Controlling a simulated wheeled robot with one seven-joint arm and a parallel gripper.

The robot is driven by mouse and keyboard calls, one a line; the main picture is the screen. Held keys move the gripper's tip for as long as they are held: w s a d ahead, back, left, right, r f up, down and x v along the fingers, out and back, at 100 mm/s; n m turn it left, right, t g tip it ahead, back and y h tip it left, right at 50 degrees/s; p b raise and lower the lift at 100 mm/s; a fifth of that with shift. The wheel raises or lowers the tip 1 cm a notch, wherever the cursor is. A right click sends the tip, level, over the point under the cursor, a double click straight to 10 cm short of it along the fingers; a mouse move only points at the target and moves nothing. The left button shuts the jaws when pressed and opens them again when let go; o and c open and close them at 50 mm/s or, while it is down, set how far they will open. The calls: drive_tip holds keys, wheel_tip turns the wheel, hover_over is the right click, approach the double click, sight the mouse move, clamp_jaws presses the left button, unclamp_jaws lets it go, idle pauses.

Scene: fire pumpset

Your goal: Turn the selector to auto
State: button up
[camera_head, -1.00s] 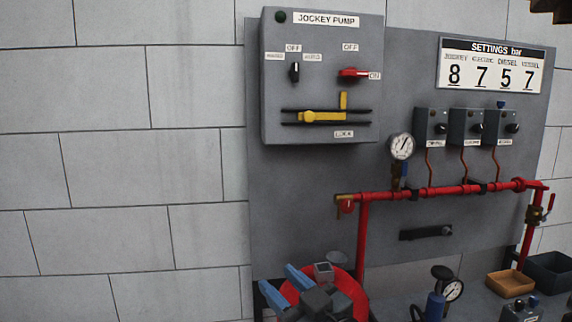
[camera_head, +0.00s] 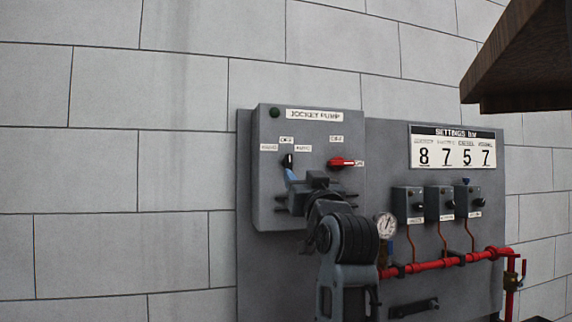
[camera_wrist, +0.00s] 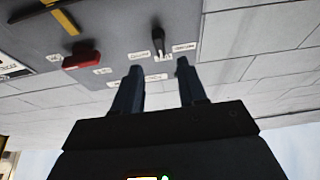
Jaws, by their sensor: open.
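The selector (camera_head: 288,158) is a small black knob at the upper left of the grey jockey pump panel (camera_head: 267,205). Its labels read HAND on the left, OFF above and AUTO on the right; the knob stands roughly upright, towards OFF. It also shows in the wrist view (camera_wrist: 157,40), where the picture is roughly upside down. My gripper (camera_wrist: 159,65) is open, with its two dark blue fingers pointing at the panel. In that view the knob appears between and just beyond the fingertips, with nothing held. In the head view my gripper (camera_head: 290,175) hides the panel's lower part.
A red switch (camera_head: 342,162) sits right of the selector, also in the wrist view (camera_wrist: 81,59). A yellow handle (camera_wrist: 66,20) is on the same panel. A gauge (camera_head: 386,226), red pipe (camera_head: 440,265) and small grey boxes lie to the right. A brown object overhangs at upper right.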

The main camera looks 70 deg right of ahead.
sight(290, 162)
drive_tip(key=p+x, duration=0.2)
drive_tip(key=x, duration=0.4)
drive_tip(key=shift+w+d+r, duration=0.15)
drive_tip(key=shift+d+r, duration=0.05)
drive_tip(key=shift+r, duration=0.05)
drive_tip(key=shift+w+d+r, duration=0.15)
drive_tip(key=shift+w+d, duration=0.25)
drive_tip(key=shift+d, duration=0.05)
drive_tip(key=shift+c, duration=0.4)
clamp_jaws()
